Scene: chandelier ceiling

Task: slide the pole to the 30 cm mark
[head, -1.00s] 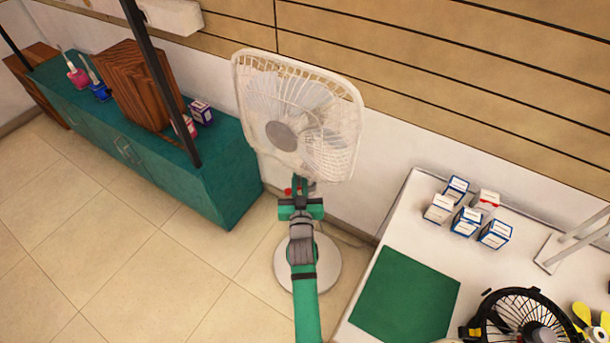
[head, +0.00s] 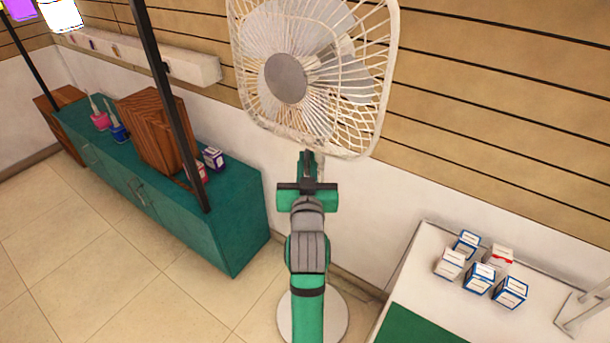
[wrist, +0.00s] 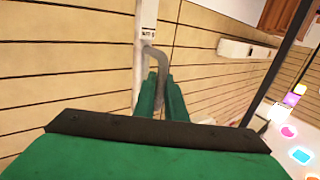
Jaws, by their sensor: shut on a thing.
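The white standing fan (head: 286,78) has a caged head, with a short piece of its pole (head: 322,168) showing below and a round white base (head: 340,318) on the floor. In the wrist view the white pole (wrist: 148,25) carries small dark print that I cannot read as a mark. A grey bent handle (wrist: 157,55) comes off the pole and runs down between my green fingers. My gripper (head: 307,160) is just below the fan head, shut on this handle; it also shows in the wrist view (wrist: 161,90). My arm hides most of the lower pole.
A teal cabinet (head: 235,225) with a wooden box (head: 150,125) stands left, behind a black post (head: 165,90). A white table (head: 440,300) with several small boxes (head: 480,275) is at right. The slatted wall (head: 480,120) is close behind the fan. Floor at left is clear.

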